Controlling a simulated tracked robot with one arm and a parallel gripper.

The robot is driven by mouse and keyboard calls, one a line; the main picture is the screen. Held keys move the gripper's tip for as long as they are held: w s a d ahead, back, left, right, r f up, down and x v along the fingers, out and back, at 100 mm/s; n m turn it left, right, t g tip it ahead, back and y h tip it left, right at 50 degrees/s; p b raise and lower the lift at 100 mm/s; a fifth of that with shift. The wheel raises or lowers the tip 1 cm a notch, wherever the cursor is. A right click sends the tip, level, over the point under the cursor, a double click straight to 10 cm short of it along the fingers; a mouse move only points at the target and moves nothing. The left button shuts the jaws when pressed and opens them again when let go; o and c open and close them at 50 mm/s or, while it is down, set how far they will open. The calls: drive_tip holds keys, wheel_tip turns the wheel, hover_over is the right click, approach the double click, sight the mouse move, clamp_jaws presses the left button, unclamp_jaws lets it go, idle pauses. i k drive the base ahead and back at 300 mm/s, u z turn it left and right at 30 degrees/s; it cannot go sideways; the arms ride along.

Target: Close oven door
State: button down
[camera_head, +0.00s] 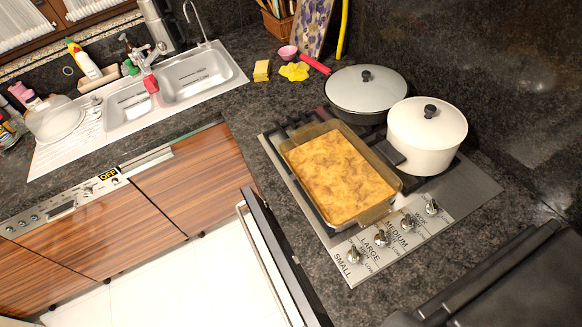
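The oven door (284,262) shows at the lower middle, below the cooktop. I see it steeply from above as a narrow dark panel with a pale face and a long metal handle (262,262) along its left side. It seems to stand out from the counter front; how far open it is, I cannot tell, and its lower end is cut off by the picture edge. The oven's inside is hidden. A black part of mine, seemingly my gripper (490,290), fills the lower right corner, over the counter and apart from the door. Its fingertips cannot be made out.
A baking dish (388,209), a lidded pan (366,88) and a white pot (428,130) stand on the cooktop (349,271). A sink (190,78) is at upper left. Wood-fronted cabinets (190,185) line the left counter. The pale floor (170,275) left of the door is clear.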

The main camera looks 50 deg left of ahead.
sight(279, 246)
drive_tip(key=z, duration=0.75)
drive_tip(key=k, duration=1.35)
drive_tip(key=u, duration=0.75)
drive_tip(key=i, duration=1)
